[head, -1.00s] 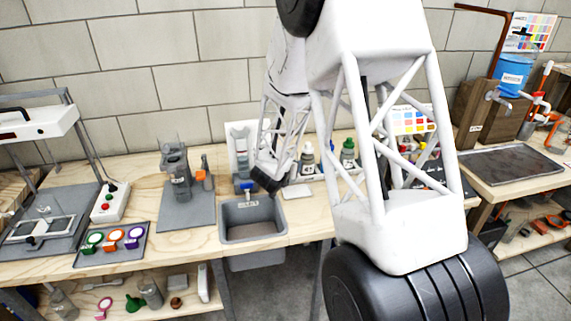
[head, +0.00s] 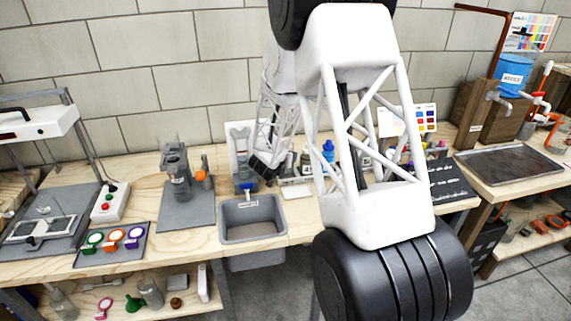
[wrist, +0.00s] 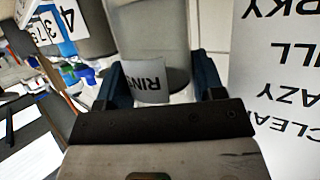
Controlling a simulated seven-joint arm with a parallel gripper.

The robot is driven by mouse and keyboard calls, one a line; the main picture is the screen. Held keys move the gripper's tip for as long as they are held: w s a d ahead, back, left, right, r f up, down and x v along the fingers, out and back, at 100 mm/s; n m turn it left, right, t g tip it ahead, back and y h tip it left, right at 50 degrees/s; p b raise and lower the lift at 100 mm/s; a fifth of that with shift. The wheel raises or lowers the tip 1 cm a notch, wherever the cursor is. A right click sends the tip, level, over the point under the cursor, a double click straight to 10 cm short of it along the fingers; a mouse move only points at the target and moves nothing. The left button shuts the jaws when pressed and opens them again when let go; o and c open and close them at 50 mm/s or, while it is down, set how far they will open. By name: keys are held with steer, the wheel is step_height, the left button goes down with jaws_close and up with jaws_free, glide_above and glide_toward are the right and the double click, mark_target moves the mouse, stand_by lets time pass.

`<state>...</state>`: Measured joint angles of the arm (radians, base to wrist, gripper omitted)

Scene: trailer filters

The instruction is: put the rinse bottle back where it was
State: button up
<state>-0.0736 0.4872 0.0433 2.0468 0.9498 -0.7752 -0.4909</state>
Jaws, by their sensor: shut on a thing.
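The rinse bottle (wrist: 150,40) is a pale grey bottle with a white label, of which "RIN" can be read in the wrist view. My gripper (wrist: 162,85) is shut on it, with a dark blue finger on each side of the body. In the head view my gripper (head: 262,168) is small and dark, behind the grey sink (head: 252,238) near the back of the bench. I cannot make out the held bottle there. Whether its base touches anything is hidden.
A blue-capped bottle (head: 328,152) and a grey bottle (head: 307,160) stand right of my gripper. A printed card (wrist: 275,70) is close on the right in the wrist view. A grey stand (head: 242,170) is to the left. My arm covers part of the bench.

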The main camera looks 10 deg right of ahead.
steer(key=shift+f, duration=0.1)
steer(key=shift+f, duration=1.65)
steer(key=shift+f, duration=0.1)
steer(key=o, duration=0.9)
steer(key=shift+f, duration=0.1)
steer(key=shift+r, duration=0.2)
steer(key=shift+v, duration=6)
